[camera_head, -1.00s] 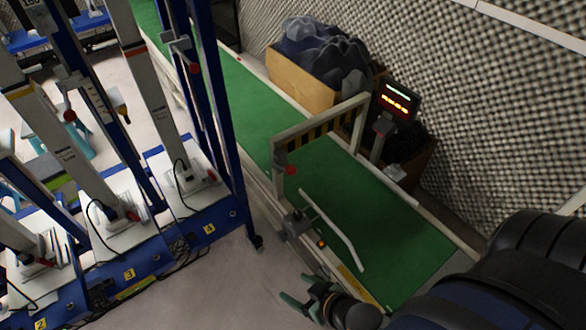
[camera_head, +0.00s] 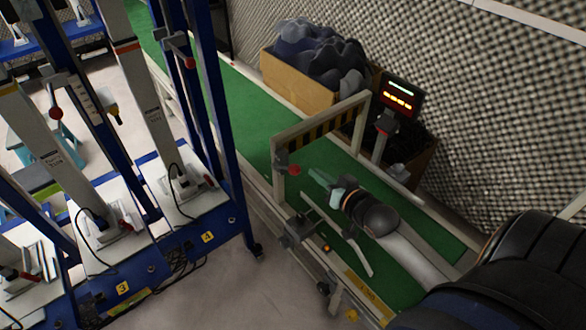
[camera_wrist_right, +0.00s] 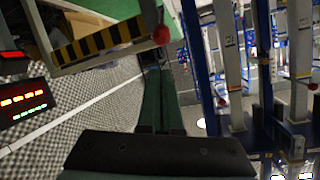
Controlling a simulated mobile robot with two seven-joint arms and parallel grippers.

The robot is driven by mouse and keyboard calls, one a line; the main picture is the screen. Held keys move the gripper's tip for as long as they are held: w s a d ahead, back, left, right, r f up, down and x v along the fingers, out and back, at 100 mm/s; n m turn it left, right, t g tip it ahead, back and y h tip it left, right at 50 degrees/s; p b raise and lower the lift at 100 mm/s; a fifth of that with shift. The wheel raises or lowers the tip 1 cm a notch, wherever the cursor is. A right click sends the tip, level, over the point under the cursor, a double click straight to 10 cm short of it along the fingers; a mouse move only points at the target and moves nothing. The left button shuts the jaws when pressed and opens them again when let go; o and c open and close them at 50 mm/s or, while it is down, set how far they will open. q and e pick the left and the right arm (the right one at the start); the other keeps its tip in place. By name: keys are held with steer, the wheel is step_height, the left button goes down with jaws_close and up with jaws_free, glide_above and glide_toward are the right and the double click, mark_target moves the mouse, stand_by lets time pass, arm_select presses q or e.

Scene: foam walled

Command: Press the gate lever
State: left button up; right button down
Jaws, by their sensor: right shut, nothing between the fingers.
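The gate (camera_head: 320,127) is a pale frame with a yellow-and-black striped crossbar over a green conveyor belt. A red ball knob (camera_head: 294,170), which looks like the end of the gate lever, sits at its left post. My right gripper (camera_head: 316,174) is over the belt, with its green fingertips pointing at the knob from the right, close to it. In the wrist view the red knob (camera_wrist_right: 160,35) shows just beyond the shut, empty fingers (camera_wrist_right: 160,72). I cannot tell whether they touch it. My left gripper is not in view.
The conveyor's green belt (camera_head: 235,100) runs to the back left. A curved pale guide bar (camera_head: 340,236) lies over its near part. A lit display (camera_head: 398,97) stands right of the gate, near a box of dark foam (camera_head: 300,80). Blue-framed racks (camera_head: 225,150) stand left.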

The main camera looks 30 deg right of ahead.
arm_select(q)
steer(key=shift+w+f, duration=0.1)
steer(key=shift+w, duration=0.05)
arm_select(e)
steer(key=shift+w+d+r+m+t, duration=0.2)
steer(key=shift+w+d+r, duration=0.2)
steer(key=shift+r, duration=0.15)
steer(key=shift+w+d+r+m+t, duration=0.1)
steer(key=shift+w+d+r+m, duration=0.15)
steer(key=shift+d+r, duration=0.2)
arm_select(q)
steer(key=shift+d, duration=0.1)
arm_select(e)
steer(key=shift+w, duration=0.1)
steer(key=w+f, duration=0.1)
steer(key=w, duration=0.1)
steer(key=w+f+b, duration=0.1)
steer(key=w+f, duration=0.1)
steer(key=w, duration=0.1)
steer(key=w+f, duration=0.2)
steer(key=w, duration=0.1)
steer(key=shift+a, duration=0.35)
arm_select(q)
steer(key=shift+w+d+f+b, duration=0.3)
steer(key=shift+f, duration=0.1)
arm_select(e)
steer(key=shift+s+a+f, duration=0.2)
steer(key=shift+s+f, duration=0.05)
